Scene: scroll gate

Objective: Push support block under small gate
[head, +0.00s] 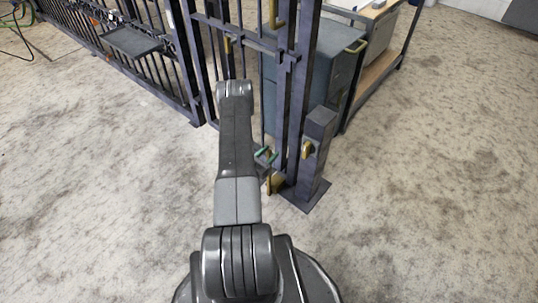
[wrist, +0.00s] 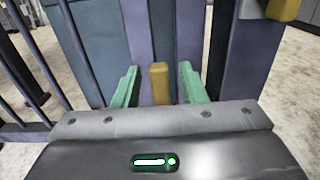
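The small gate (head: 228,60), of dark purple-grey bars, stands beside thick posts (head: 300,90). A yellow block (head: 275,184) sits low at the foot of the gate and posts; I cannot tell whether it is under the gate. My gripper (head: 265,156), with green fingers, is low by the gate, just above that block in the head view. In the wrist view the fingers are apart, with an upright yellow piece (wrist: 159,84) between them and gaps on both sides. This piece is probably the same block. Its lower end is hidden by my gripper body.
A short post (head: 318,140) with a yellow latch piece (head: 307,149) stands on a floor plate to the right. A grey-blue cabinet (head: 340,70) and a shelf cart (head: 383,60) are behind. A longer fence (head: 130,50) runs left. Floor at right is clear.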

